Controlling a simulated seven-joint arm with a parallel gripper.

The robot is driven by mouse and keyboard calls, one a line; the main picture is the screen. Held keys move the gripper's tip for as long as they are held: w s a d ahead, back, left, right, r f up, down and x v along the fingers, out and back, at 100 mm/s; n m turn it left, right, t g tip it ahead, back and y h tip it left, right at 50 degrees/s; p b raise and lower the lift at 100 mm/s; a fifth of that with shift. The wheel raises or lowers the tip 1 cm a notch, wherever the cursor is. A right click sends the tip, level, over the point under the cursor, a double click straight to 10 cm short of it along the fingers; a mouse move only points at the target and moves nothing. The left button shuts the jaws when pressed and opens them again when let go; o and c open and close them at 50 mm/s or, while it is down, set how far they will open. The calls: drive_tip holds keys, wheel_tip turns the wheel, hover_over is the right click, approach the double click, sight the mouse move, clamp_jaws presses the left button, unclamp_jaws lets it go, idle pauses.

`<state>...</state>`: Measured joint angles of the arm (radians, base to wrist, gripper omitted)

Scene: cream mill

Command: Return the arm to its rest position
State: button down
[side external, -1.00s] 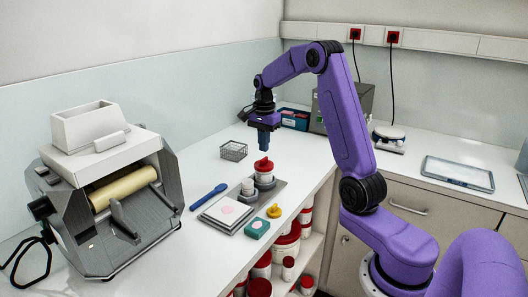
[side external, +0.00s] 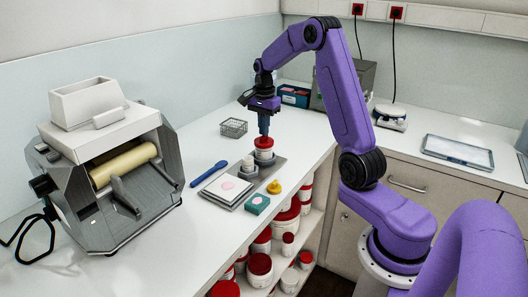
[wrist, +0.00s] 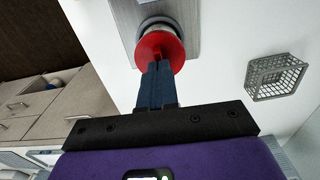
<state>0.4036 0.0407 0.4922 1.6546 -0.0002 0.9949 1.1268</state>
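My gripper (side external: 264,133) points straight down over a white jar (side external: 264,154) with a red lid (side external: 264,143). Whether the tips touch the lid is hard to tell.
The mill (side external: 105,165) stands at the left. A wire basket (side external: 233,127) is left of the jar. Nearer are a blue spatula (side external: 208,174), a white pad (side external: 227,188), a teal block (side external: 257,204) and a yellow piece (side external: 274,187). Shelved jars (side external: 262,240) sit below the counter edge.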

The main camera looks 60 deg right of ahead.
idle(0.4)
wheel_tip(320, 180, up, 7)
idle(1.1)
idle(0.3)
drive_tip(key=s+a+n, duration=0.4)
drive_tip(key=a+n, duration=0.3)
drive_tip(key=a, duration=0.4)
drive_tip(key=s+a+n, duration=0.5)
drive_tip(key=a+n, duration=0.2)
drive_tip(key=a, duration=0.5)
drive_tip(key=s+a+f+n, duration=0.2)
drive_tip(key=s+n, duration=0.6)
drive_tip(key=s, duration=0.3)
drive_tip(key=s+a+f+n, duration=0.2)
drive_tip(key=s+n, duration=0.6)
drive_tip(key=s, duration=0.4)
drive_tip(key=shift+a+n, duration=0.3)
drive_tip(key=shift+a, duration=0.1)
